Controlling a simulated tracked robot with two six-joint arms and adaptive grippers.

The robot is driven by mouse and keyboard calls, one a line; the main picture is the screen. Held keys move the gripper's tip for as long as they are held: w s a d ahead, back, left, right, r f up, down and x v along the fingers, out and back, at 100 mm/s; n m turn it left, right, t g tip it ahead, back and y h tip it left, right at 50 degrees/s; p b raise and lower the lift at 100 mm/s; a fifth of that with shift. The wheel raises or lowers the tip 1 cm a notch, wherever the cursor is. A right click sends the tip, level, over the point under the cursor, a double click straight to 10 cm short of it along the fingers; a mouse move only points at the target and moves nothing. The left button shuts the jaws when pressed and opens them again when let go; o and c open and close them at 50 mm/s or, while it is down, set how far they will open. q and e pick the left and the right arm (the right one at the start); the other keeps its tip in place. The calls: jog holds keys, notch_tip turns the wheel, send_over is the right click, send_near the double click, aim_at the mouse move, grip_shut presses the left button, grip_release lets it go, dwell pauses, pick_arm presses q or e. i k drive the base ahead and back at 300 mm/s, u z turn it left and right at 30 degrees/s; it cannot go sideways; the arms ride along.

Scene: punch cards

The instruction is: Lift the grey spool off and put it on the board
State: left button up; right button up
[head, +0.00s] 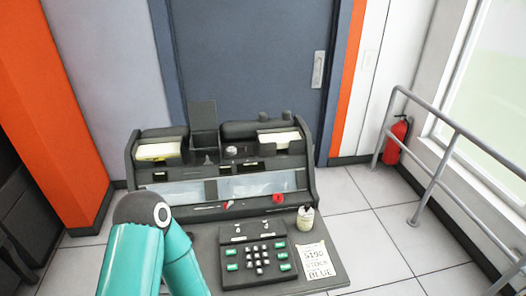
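A small light-grey round piece (231,151) sits on the upper deck of the dark punch-card machine (222,210); it may be the grey spool, but it is too small to be sure. Two short dark cylinders, left (264,117) and right (288,115), stand on the machine's top right. I cannot tell which surface is the board. The dark desk surface (318,252) at the front holds a keypad unit (256,255). My teal arm is bent at the lower left, and its gripper is not in view. My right gripper is not in view either.
Card stacks lie in trays at the left (158,152) and right (280,138). A red knob (278,198) is on the front panel. A small pot (305,219) and a handwritten note (316,261) are on the desk's right. A railing (440,150) and fire extinguisher (397,140) stand right.

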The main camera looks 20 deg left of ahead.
aim_at(229, 152)
jog(key=z, duration=0.9)
jog(key=i, duration=3.95)
jog(key=u, duration=2.15)
jog(key=i, duration=0.95)
